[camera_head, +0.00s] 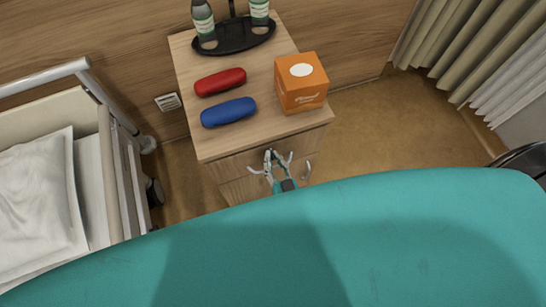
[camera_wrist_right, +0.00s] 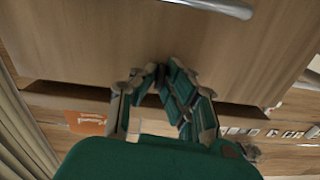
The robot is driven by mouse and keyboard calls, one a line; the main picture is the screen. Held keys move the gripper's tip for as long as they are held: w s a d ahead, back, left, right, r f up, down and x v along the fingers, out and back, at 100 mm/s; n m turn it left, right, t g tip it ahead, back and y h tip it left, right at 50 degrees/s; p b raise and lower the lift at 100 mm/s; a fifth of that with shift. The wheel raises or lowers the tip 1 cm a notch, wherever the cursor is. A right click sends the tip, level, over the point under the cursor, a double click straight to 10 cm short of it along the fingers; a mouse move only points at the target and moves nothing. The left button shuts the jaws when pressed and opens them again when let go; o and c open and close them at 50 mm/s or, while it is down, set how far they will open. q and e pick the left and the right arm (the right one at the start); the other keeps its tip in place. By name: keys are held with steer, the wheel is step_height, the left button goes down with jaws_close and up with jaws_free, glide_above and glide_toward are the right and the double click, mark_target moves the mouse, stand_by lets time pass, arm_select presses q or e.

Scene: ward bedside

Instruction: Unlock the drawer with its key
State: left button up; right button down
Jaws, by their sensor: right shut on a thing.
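The drawer (camera_head: 236,165) is the upper wooden front of the bedside cabinet. It looks closed, and a metal bar handle (camera_head: 307,170) shows beside my gripper. My right gripper (camera_head: 272,155) is at this front, with its fingertips near the drawer's upper edge. In the right wrist view, its fingers (camera_wrist_right: 158,76) come together close to the wooden front (camera_wrist_right: 110,45), with a small dark thing between the tips. I take this to be the key, but its shape and the lock are hidden by the fingers. My left gripper is not in view.
The cabinet top (camera_head: 255,85) holds a red case (camera_head: 220,82), a blue case (camera_head: 229,112), an orange box (camera_head: 300,85) and a dark tray (camera_head: 235,38) with two bottles. A bed (camera_head: 60,190) stands at left. Curtains (camera_head: 470,50) hang at right. Floor is free right of the cabinet.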

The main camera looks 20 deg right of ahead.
steer(key=shift+n, duration=0.8)
steer(key=c, duration=1.5)
jaws_free()
steer(key=shift+o, duration=0.2)
steer(key=s, duration=1.2)
steer(key=shift+d, duration=0.2)
